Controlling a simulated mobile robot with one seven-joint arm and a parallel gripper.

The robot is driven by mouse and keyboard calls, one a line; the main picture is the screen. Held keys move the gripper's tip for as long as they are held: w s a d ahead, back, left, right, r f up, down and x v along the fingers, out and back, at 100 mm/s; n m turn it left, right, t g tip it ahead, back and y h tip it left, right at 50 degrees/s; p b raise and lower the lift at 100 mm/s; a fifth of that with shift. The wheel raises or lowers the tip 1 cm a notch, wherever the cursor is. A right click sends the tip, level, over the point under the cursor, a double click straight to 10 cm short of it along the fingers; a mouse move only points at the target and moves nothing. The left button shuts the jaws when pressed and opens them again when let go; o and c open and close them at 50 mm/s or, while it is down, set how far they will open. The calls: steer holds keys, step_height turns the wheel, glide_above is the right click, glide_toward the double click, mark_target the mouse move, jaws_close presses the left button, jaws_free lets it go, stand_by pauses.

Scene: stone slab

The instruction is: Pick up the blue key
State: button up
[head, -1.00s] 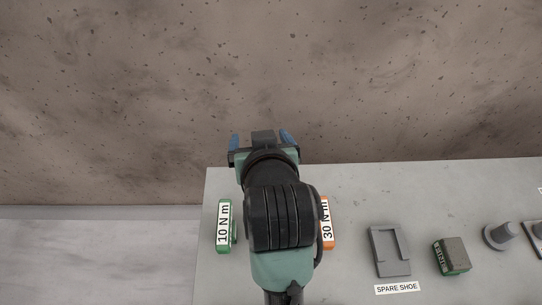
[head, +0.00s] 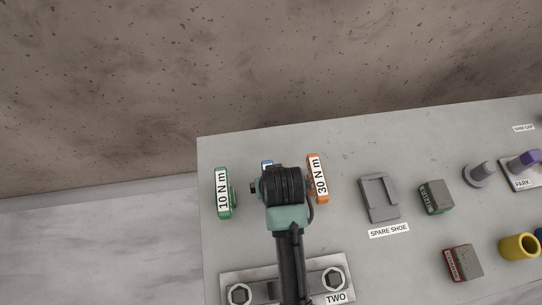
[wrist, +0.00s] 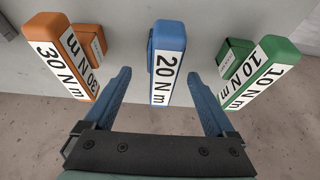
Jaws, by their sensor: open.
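The blue key (wrist: 168,62) carries a white label reading 20 N m and sits at the middle of the wrist view. In the head view only a small part of the blue key (head: 267,163) shows behind my arm; the rest is hidden. My gripper (wrist: 158,78) is open, its two blue fingers spread to the left and right of the blue key in the picture, with gaps on both sides. It holds nothing. In the head view my gripper is hidden beneath my arm.
An orange 30 N m key (head: 318,179) and a green 10 N m key (head: 222,193) flank the blue one. On the grey slab (head: 420,140) are a spare shoe (head: 379,198), a green-sided block (head: 436,197), a red-sided block (head: 463,262) and a bolted plate (head: 264,291).

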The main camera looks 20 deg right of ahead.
steer(key=shift+a+x, duration=0.1)
steer(key=shift+x, duration=1.1)
steer(key=shift+a+x, duration=0.15)
steer(key=shift+x, duration=1.05)
jaws_close()
steer(key=shift+w+r, duration=0.1)
